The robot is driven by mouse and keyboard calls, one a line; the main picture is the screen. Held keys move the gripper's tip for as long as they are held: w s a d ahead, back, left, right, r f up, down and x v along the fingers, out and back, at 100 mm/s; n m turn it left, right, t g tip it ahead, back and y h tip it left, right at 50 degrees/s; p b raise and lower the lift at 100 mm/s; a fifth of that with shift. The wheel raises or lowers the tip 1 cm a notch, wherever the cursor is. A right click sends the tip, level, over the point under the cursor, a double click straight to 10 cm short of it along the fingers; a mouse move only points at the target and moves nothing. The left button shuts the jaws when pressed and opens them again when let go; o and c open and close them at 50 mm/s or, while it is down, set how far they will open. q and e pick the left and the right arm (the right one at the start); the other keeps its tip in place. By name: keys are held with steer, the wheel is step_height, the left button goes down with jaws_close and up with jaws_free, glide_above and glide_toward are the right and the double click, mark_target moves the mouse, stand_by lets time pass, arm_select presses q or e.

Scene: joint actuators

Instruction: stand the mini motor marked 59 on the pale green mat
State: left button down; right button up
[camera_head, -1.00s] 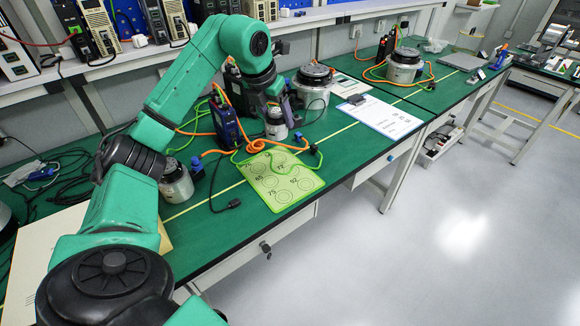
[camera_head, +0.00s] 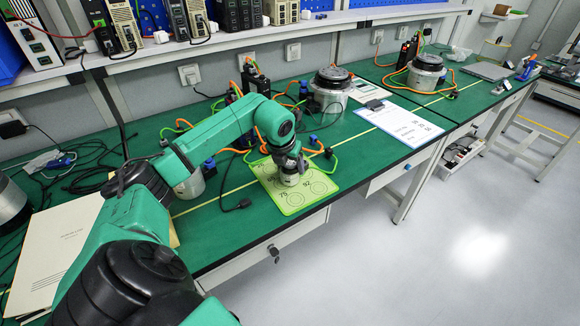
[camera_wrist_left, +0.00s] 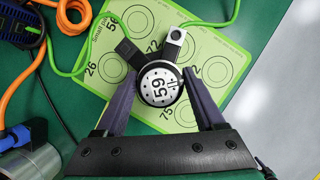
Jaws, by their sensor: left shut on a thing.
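The mini motor marked 59 (camera_wrist_left: 159,83) shows its pale, round, numbered end in the left wrist view. In the head view the mini motor (camera_head: 290,178) is a small silver cylinder, roughly upright, over the pale green mat (camera_head: 291,206). My left gripper (camera_head: 288,163) is shut on it from above; its fingers flank the motor in the wrist view (camera_wrist_left: 158,80). The mat (camera_wrist_left: 103,42) has printed numbered rings, including 26, 56, 72 and 75. The motor covers part of the print. I cannot tell whether its base touches the mat. My right gripper is out of view.
Orange and green cables (camera_wrist_left: 66,45) lie along the mat's far left side. A metal cylinder (camera_head: 190,185) stands left of the mat, partly behind my arm. A large black-topped canister (camera_head: 330,92) stands behind. A white sheet (camera_head: 400,122) lies to the right.

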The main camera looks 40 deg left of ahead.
arm_select(q)
steer(key=shift+w+f, duration=0.1)
steer(key=shift+f, duration=0.15)
jaws_free()
steer(key=shift+r, duration=0.1)
steer(key=v, duration=1.2)
steer(key=shift+b, duration=0.4)
